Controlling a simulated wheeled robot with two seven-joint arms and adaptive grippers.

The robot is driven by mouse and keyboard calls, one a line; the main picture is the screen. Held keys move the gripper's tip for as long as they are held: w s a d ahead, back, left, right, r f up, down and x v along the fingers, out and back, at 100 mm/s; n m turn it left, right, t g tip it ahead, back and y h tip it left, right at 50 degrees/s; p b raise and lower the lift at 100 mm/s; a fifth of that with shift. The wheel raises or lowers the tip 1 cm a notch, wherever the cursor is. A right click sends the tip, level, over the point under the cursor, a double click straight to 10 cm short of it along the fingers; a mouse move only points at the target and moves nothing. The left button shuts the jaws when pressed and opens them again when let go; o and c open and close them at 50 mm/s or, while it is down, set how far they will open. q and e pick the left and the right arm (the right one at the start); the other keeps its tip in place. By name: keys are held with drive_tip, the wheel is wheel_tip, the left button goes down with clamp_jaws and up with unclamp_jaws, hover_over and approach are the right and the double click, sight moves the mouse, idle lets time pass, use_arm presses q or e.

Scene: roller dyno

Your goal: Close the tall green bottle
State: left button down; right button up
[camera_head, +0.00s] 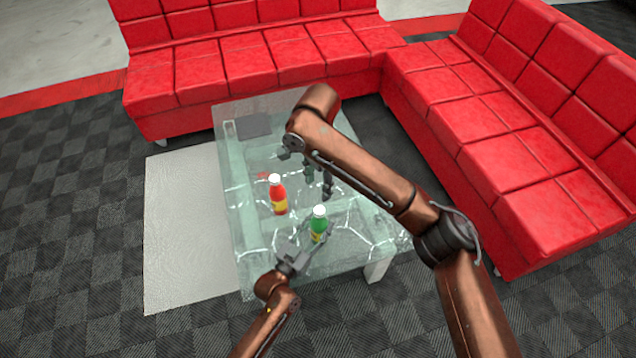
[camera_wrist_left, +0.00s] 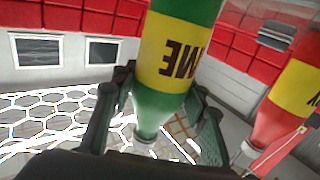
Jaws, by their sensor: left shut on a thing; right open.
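The green bottle (camera_head: 317,226) has a yellow label and a white top, and stands upright near the front of the glass table. In the left wrist view the green bottle (camera_wrist_left: 168,60) appears inverted, between the fingers. My left gripper (camera_head: 314,241) is shut on the green bottle from the front left. My right gripper (camera_head: 306,175) is open and empty, above the table behind the green bottle and right of the red bottle. I cannot tell whether the white top is a loose or tight cap.
A red bottle (camera_head: 279,197) with a yellow label and white top stands left of and behind the green one. The glass table (camera_head: 240,225) has free surface around them. Red sofas (camera_head: 255,62) border it at the back and right. A dark flat item (camera_head: 254,125) lies at the far end.

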use_arm(q)
drive_tip(key=shift+s+f, duration=0.15)
drive_tip(key=shift+f, duration=0.5)
drive_tip(key=c, duration=1.5)
unclamp_jaws()
drive_tip(key=shift+c, duration=0.2)
drive_tip(key=o, duration=0.3)
drive_tip(key=shift+r, duration=0.15)
drive_tip(key=shift+o, duration=0.8)
drive_tip(key=shift+r, duration=0.2)
drive_tip(key=v, duration=1.1)
drive_tip(key=shift+s+a, duration=0.25)
drive_tip(key=shift+a, duration=0.05)
drive_tip(key=shift+f, duration=0.1)
